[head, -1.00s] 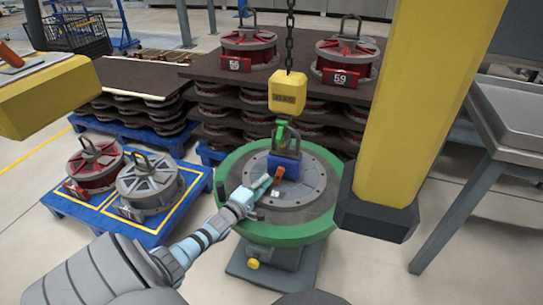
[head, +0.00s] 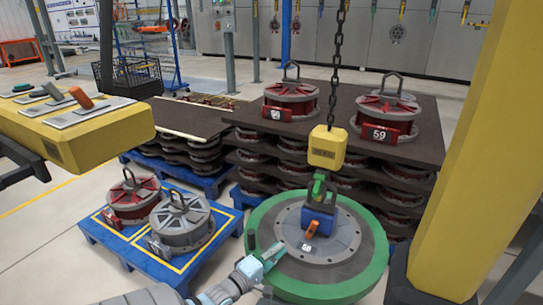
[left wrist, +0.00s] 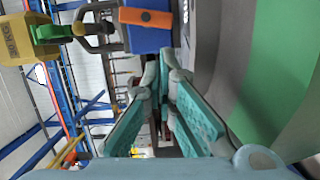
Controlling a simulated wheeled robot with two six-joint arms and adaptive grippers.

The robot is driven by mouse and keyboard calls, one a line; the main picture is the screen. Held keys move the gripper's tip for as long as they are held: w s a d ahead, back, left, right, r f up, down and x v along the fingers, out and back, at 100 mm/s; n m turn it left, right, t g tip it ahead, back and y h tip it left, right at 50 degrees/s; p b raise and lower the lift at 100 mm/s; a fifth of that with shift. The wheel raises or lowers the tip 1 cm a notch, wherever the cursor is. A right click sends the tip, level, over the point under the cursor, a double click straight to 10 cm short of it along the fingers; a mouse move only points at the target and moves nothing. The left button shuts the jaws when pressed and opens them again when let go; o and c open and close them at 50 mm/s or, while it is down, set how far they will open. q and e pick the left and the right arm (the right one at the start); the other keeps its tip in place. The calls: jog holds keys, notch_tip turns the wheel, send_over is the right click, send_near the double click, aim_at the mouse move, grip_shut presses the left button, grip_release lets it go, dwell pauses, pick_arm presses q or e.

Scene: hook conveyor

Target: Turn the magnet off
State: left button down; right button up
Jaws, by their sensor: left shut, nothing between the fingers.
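The magnet, a blue block (head: 321,220) with an orange lever (head: 312,229) on its front, sits on the grey wheel-like disc marked 60 (head: 340,246). It hangs from a green hook (head: 319,185) under a yellow block on a chain. In the left wrist view the magnet (left wrist: 150,40) and its lever (left wrist: 146,17) show beyond my fingertips. My left gripper (head: 273,253) is shut and empty, low and left of the lever, apart from it. Its fingers (left wrist: 166,75) converge in the left wrist view. My right gripper is not in view.
A green ring turntable (head: 373,275) surrounds the disc. A blue pallet (head: 128,254) with two discs stands at left. Stacked discs and dark boards (head: 240,112) fill the back.

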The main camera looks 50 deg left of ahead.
pick_arm(q)
jog(key=shift+s+d, duration=0.15)
jog(key=shift+s, duration=0.6)
jog(key=shift+s+d, duration=0.1)
jog(key=shift+s, duration=0.65)
